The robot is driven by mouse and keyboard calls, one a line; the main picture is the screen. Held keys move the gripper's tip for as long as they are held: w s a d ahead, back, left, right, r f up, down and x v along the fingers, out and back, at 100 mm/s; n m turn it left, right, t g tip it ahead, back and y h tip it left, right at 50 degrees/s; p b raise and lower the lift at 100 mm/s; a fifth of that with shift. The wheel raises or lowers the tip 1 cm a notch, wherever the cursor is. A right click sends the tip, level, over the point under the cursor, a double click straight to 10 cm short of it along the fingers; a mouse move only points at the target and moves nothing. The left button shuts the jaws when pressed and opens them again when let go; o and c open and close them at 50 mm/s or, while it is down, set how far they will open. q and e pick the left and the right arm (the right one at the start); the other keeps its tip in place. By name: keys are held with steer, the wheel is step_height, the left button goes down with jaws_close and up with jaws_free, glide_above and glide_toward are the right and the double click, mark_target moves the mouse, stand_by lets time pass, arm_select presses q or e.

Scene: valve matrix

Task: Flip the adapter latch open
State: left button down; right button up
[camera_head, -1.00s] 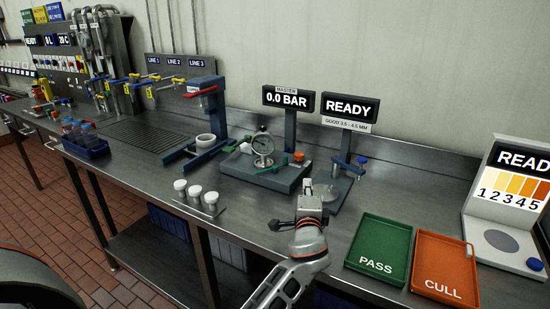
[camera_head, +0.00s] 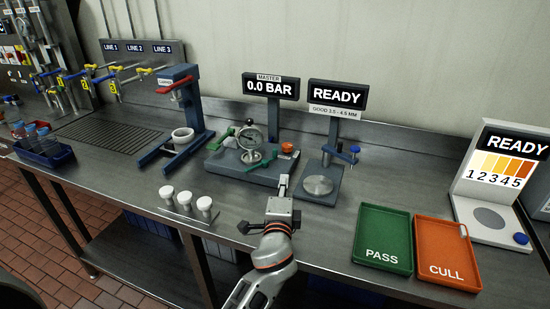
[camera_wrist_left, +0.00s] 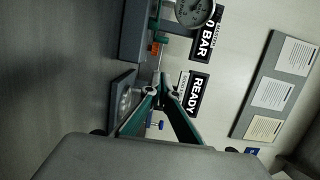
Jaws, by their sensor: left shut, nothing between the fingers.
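The adapter latch cannot be told for sure. The MASTER fixture (camera_head: 225,165) is a grey block with a round dial gauge (camera_head: 246,137), green levers (camera_head: 262,166) and an orange round part (camera_head: 287,148). The gauge (camera_wrist_left: 193,12) and orange part (camera_wrist_left: 155,48) also show at the top of the left wrist view. My left gripper (camera_head: 283,184) is shut and empty, at the fixture's front right corner in the head view. Whether it touches is unclear. Its teal fingers (camera_wrist_left: 162,92) meet in the wrist view. My right gripper is out of view.
A measuring stand with a silver disc (camera_head: 318,185) and a blue knob (camera_head: 355,149) stands right of the fixture. White-capped pieces (camera_head: 186,200) are front left. A green PASS tray (camera_head: 362,225) and orange CULL tray (camera_head: 425,235) lie right. Bench between is clear.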

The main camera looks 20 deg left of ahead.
mark_target(278, 169)
arm_select(q)
steer(key=x, duration=0.8)
steer(key=shift+w, duration=0.15)
steer(key=w+a, duration=0.1)
steer(key=w+a+p, duration=0.1)
steer(key=shift+a, duration=0.4)
steer(key=shift+w+a, duration=0.25)
steer(key=shift+a, duration=0.1)
steer(key=shift+w, duration=0.1)
